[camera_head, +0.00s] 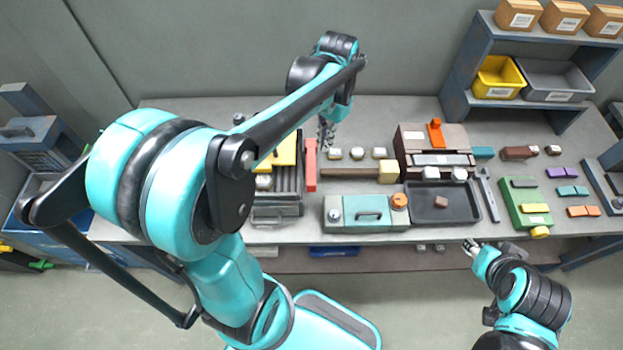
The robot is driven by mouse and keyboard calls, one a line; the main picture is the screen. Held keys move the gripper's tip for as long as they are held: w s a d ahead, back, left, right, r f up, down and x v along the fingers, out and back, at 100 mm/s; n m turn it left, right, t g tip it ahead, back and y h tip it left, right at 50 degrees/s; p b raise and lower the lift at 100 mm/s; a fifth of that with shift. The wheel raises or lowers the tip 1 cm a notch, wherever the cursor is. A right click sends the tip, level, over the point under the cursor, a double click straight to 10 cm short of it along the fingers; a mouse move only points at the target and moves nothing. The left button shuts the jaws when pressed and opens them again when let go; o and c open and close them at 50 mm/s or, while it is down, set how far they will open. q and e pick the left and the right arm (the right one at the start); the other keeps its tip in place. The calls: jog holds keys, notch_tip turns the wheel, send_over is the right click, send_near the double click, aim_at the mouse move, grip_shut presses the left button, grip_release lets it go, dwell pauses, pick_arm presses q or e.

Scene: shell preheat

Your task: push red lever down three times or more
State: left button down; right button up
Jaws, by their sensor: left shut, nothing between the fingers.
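My right gripper (470,247) is low at the right, in front of the bench and away from the red bar. Its fingers are too small to tell whether they are open. My left arm hides part of the bench's left side.
A brown machine with an orange upright piece (435,133) stands right of centre. In front are a teal box (358,225) and a dark tray (462,214). Several small blocks lie near the red bar. A shelf with a yellow bin (499,79) stands at the back right.

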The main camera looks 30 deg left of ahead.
aim_at(311, 181)
pick_arm(q)
jog(key=a+r+n+p, duration=0.1)
jog(key=n, duration=0.7)
jog(key=s+a+r+n+g+h+p, duration=0.1)
jog(key=r+n, duration=0.1)
jog(key=n, duration=0.7)
jog(key=a+r+n+p, duration=0.1)
jog(key=n, duration=0.8)
jog(key=shift+s+a+r+h, duration=0.1)
jog(key=shift+s+r+h, duration=0.15)
jog(key=shift+h, duration=0.15)
jog(key=b+x, duration=0.1)
jog(key=x, duration=0.6)
jog(key=b+x, duration=0.1)
jog(key=x, duration=0.6)
jog(key=shift+s, duration=0.2)
